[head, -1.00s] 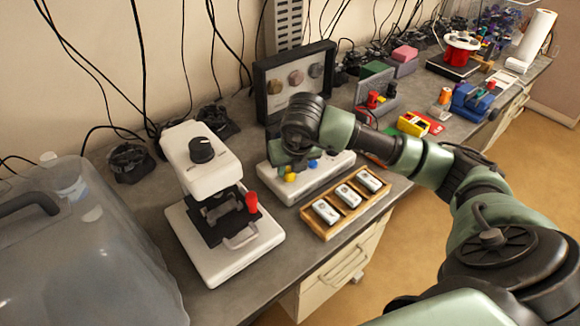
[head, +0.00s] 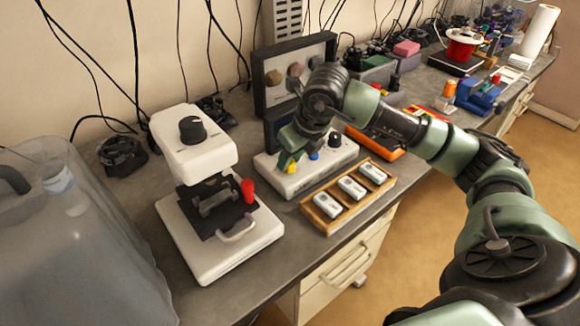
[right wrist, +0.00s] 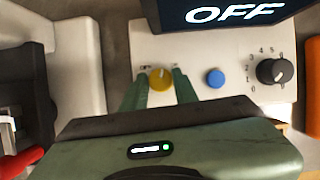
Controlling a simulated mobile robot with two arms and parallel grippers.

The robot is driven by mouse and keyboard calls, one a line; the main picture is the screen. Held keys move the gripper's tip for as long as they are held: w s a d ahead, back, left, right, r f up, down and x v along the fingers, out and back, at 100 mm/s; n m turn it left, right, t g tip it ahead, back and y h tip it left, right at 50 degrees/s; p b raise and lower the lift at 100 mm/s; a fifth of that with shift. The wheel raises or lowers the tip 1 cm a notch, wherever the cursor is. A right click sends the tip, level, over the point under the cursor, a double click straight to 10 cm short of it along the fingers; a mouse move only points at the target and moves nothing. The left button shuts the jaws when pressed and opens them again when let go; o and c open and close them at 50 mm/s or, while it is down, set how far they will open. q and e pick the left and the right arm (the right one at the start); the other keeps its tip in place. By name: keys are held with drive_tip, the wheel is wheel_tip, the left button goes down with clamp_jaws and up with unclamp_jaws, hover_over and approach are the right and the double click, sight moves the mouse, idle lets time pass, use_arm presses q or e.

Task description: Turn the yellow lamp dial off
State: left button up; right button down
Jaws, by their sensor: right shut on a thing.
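The yellow dial (head: 292,168) is on the left part of a white control panel (head: 318,177) on the bench. It also shows in the right wrist view (right wrist: 160,79), where its white pointer line is near upright and small labels sit above it. My right gripper (head: 289,160) is shut on the yellow dial, one green finger on each side in the right wrist view (right wrist: 161,88). The dark display (right wrist: 225,12) behind the panel reads "OFF". A blue button (right wrist: 214,78) and a black numbered knob (right wrist: 275,71) are to the dial's right. My left gripper is not in view.
A white microscope-like device (head: 200,150) with a red knob stands left of the panel. A wooden tray (head: 343,213) with three small pale blocks lies in front. An orange-edged device (head: 385,147) is to the right, and a framed board (head: 258,80) stands behind.

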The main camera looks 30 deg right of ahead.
drive_tip(key=n+y+b, duration=0.1)
drive_tip(key=n, duration=0.1)
drive_tip(key=shift+w+d+n+b, duration=0.1)
drive_tip(key=shift+d+n+b, duration=0.05)
drive_tip(key=shift+n+b, duration=0.25)
drive_tip(key=n+y, duration=0.1)
drive_tip(key=n, duration=0.1)
drive_tip(key=shift+n+g+b, duration=0.3)
drive_tip(key=shift+b, duration=0.1)
drive_tip(key=n+g+y, duration=0.1)
drive_tip(key=n, duration=0.2)
drive_tip(key=shift+w+d+r+n, duration=0.1)
drive_tip(key=shift+n, duration=0.2)
drive_tip(key=shift+w+n+g+y, duration=0.1)
drive_tip(key=shift+n+g+y, duration=0.45)
drive_tip(key=shift+n, duration=1.25)
drive_tip(key=c, duration=1.1)
unclamp_jaws()
